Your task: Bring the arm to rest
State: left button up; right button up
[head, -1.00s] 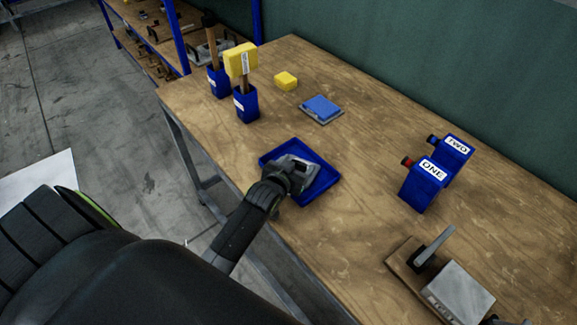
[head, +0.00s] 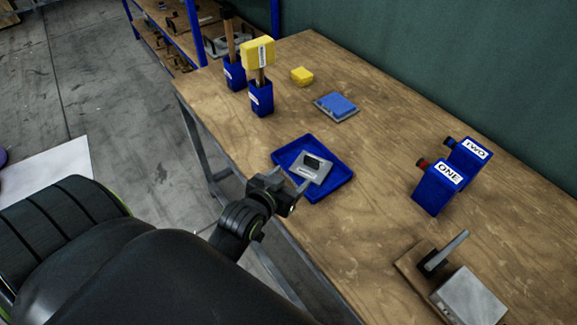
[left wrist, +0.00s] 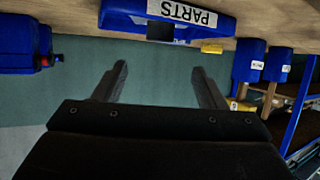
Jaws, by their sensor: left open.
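My left gripper (head: 285,188) is open and empty at the near edge of the wooden workbench, just short of the blue tray (head: 340,188). A grey metal part with a dark block on it (head: 311,168) lies in the tray. In the left wrist view the two fingers of my left gripper (left wrist: 158,85) stand apart with nothing between them. The front of the tray, labelled PARTS (left wrist: 182,14), shows beyond them. My right gripper is not in view.
Blue boxes labelled ONE (head: 436,188) and TWO (head: 472,153) stand at the right. A lever press (head: 465,295) sits at the near right. Blue holders (head: 261,98) with wooden handles, a yellow block (head: 302,76) and a blue pad (head: 337,105) stand farther back.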

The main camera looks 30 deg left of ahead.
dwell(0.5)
pick_arm(q)
jog(key=s+a+f+g+y, duration=0.15)
jog(key=s+g, duration=0.35)
jog(key=s, duration=0.6)
jog(key=s+a+f+g+h, duration=0.1)
jog(key=s+a+f+g, duration=0.3)
jog(key=s, duration=0.6)
notch_tip(320, 180, down, 25)
jog(key=g, duration=0.2)
jog(key=s+d+f+g, duration=0.1)
jog(key=s+d+f, duration=0.1)
jog(key=s+f, duration=1.2)
jog(key=shift+s+f, duration=0.35)
jog(key=shift+s, duration=0.25)
